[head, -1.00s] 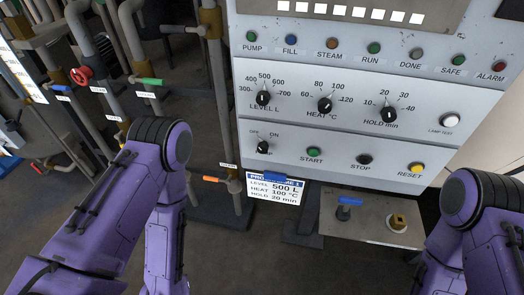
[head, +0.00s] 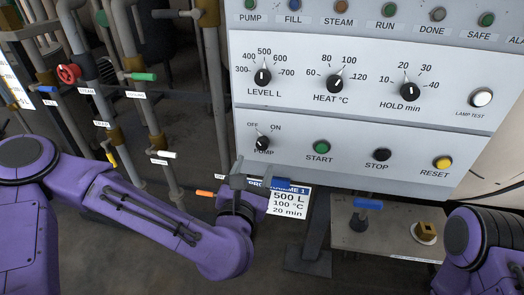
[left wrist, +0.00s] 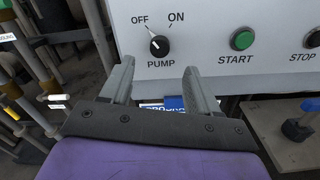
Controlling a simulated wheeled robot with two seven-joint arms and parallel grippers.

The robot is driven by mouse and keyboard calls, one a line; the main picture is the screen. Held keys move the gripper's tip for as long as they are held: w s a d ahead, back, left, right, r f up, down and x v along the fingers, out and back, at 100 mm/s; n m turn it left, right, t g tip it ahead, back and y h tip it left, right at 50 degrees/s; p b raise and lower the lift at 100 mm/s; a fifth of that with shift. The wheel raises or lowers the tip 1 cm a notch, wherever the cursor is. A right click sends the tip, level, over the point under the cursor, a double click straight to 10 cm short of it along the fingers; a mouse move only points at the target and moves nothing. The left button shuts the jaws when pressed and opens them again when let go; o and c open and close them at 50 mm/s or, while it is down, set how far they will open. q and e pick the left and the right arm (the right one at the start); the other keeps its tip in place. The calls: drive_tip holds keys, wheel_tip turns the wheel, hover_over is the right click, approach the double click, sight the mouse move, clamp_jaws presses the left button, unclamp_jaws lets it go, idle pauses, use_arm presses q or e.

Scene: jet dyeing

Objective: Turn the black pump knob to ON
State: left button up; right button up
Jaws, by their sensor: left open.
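The black pump knob (head: 262,143) sits at the lower left of the grey control panel (head: 350,150), under OFF and ON marks. In the left wrist view the knob (left wrist: 159,46) shows its white pointer aimed up and left, toward OFF. My left gripper (head: 254,172) is just below the knob in the head view. Its two fingers (left wrist: 158,80) are open and empty in the left wrist view, with the knob beyond and above the gap between the tips, apart from them. My right gripper is out of view; only part of the right arm shows at lower right.
The green START button (head: 321,147) and black STOP button (head: 381,154) are right of the knob. Level, heat and hold dials sit above. A programme card (head: 290,203) hangs below the panel, partly behind my left gripper. Pipes with coloured valve handles (head: 143,76) stand left.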

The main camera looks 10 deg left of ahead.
sight(262, 145)
use_arm(q)
drive_tip(key=w, duration=0.4)
drive_tip(key=shift+a, duration=0.15)
drive_tip(key=w+p, duration=0.1)
drive_tip(key=w, duration=0.3)
drive_tip(key=shift+w, duration=0.25)
drive_tip(key=shift+w+f, duration=0.15)
drive_tip(key=shift+w, duration=0.4)
drive_tip(key=c, duration=1)
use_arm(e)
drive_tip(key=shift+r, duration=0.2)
